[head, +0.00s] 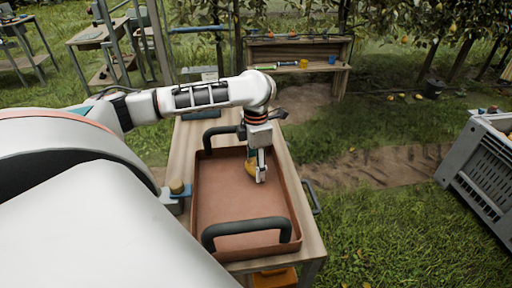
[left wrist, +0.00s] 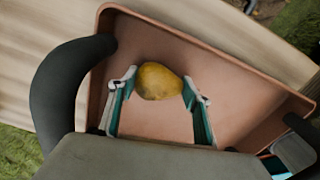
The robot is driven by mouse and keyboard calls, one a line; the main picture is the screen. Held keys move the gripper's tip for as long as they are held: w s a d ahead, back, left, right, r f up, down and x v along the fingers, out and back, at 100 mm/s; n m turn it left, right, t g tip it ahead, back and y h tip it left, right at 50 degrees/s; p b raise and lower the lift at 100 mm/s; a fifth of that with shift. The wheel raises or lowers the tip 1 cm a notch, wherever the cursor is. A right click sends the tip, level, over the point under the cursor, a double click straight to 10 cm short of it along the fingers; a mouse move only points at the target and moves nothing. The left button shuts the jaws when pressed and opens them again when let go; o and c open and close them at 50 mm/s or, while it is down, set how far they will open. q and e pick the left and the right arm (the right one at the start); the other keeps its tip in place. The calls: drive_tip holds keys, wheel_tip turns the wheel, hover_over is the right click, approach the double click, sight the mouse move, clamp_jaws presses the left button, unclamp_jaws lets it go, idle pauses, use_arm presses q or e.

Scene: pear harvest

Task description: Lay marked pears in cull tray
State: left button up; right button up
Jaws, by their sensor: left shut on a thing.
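The cull tray (head: 230,215) is a shallow, reddish-brown tray with two dark handles. It lies on a wooden table, and its inside floor also shows in the left wrist view (left wrist: 165,120). My left gripper (head: 257,170) points down inside the tray's outline and is shut on a yellow pear (left wrist: 160,82). The pear is between the two teal-backed fingers, with some brownish tint on its skin. In the head view the pear (head: 250,167) is partly hidden by a finger. I cannot tell whether it touches the tray floor. No other pear shows in the tray.
The wooden table (head: 283,165) stands on grass. A grey crate (head: 485,165) stands at the right. A wooden bench (head: 300,55) with tools and a blue cup (head: 331,60) stands behind.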

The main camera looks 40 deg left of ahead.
use_arm(q)
drive_tip(key=o, duration=1.2)
drive_tip(key=shift+o, duration=0.2)
wheel_tip(320, 180, up, 29)
drive_tip(key=p, duration=0.6)
drive_tip(key=shift+f, duration=0.15)
